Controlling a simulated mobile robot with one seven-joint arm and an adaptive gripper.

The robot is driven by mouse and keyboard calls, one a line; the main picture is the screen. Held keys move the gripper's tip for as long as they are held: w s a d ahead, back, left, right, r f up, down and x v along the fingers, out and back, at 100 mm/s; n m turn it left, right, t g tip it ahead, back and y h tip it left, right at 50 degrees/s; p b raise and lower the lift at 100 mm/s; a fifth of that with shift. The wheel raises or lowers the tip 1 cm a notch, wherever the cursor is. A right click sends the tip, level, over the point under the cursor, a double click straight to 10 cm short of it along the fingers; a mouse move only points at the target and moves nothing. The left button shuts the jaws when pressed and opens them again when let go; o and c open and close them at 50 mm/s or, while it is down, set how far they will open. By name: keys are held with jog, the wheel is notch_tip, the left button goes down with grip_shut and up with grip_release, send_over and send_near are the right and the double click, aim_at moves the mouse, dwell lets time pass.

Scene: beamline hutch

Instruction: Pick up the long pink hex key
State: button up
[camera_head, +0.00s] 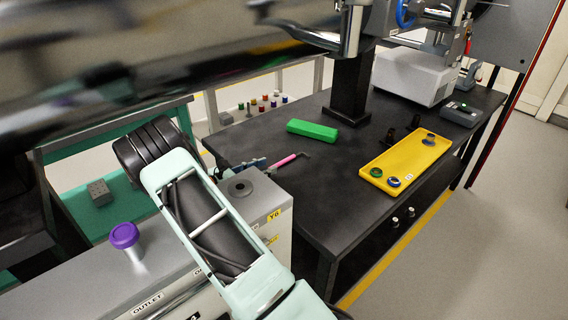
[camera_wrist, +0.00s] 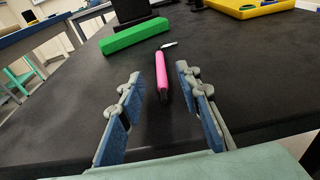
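The long pink hex key (camera_wrist: 161,76) lies on the black table in the wrist view, its pink handle pointing away from me and its short metal bent end at the far side. In the head view the pink hex key (camera_head: 284,161) shows beside my gripper (camera_head: 250,165), with its bent tip to the right. My gripper (camera_wrist: 162,112) is open, with blue pads on both fingers. The handle lies between and just beyond the fingertips in the picture, touching neither finger. I cannot tell the gripper's height above the table. In the head view my arm partly hides the gripper.
A green box (camera_head: 313,130) lies beyond the hex key. A yellow tray (camera_head: 411,159) with several small round parts is on the right of the black table (camera_head: 330,190). A black post (camera_head: 350,88) stands behind. A grey box labelled Y6 (camera_head: 262,203) is close to my arm.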

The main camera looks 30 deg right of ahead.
aim_at(282, 160)
jog(key=b+x, duration=0.1)
jog(key=x, duration=0.5)
jog(key=shift+c, duration=0.3)
grip_shut()
